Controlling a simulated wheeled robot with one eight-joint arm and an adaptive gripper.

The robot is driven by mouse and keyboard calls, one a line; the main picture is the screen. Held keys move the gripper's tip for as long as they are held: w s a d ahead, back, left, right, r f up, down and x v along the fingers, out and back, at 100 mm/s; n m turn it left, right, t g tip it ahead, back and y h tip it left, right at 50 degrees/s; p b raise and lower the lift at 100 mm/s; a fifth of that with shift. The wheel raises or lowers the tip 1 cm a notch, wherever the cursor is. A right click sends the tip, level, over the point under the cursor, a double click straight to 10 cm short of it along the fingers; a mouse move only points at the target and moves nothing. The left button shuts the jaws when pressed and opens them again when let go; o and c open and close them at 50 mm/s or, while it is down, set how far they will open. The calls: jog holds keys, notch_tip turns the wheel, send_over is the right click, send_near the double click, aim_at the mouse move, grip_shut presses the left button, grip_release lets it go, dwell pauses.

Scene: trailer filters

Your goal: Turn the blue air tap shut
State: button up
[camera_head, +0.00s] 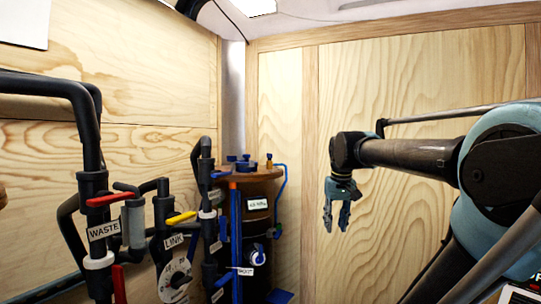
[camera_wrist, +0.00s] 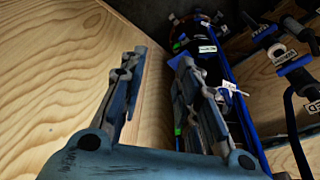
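A dark tank (camera_head: 256,220) with a brown top stands in the corner, wearing a white label too small to read surely. On its front is a blue-and-white tap or dial (camera_head: 259,254); I cannot tell whether this is the air tap. A thin blue pipe (camera_head: 284,180) runs down the tank's right side to a small fitting (camera_head: 277,232). My gripper (camera_head: 336,222) hangs fingers-down to the right of the tank, apart from it. In the wrist view my gripper (camera_wrist: 157,64) is open and empty, with the tank's labelled parts (camera_wrist: 207,49) partly behind the right finger.
Black pipework with a WASTE label (camera_head: 104,230), a LINK label (camera_head: 174,241), red levers (camera_head: 119,284) and a yellow lever (camera_head: 181,217) fills the left. A blue upright (camera_head: 235,240) stands before the tank. Plywood walls (camera_head: 400,90) close the back; space around my gripper is clear.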

jog(key=w+a+r+n, duration=0.1)
jog(key=w+a+r, duration=0.4)
jog(key=w+r, duration=0.65)
jog(key=w+a+r+n, duration=0.1)
jog(key=w+a+r, duration=0.3)
jog(key=w+r, duration=0.7)
notch_tip(320, 180, up, 14)
jog(key=n+t+y, duration=0.1)
jog(key=n+y, duration=0.1)
send_over(269, 156)
jog(key=s+d, duration=0.4)
jog(key=s, duration=0.1)
jog(key=x, duration=1.7)
jog(key=shift+s, duration=0.1)
grip_shut()
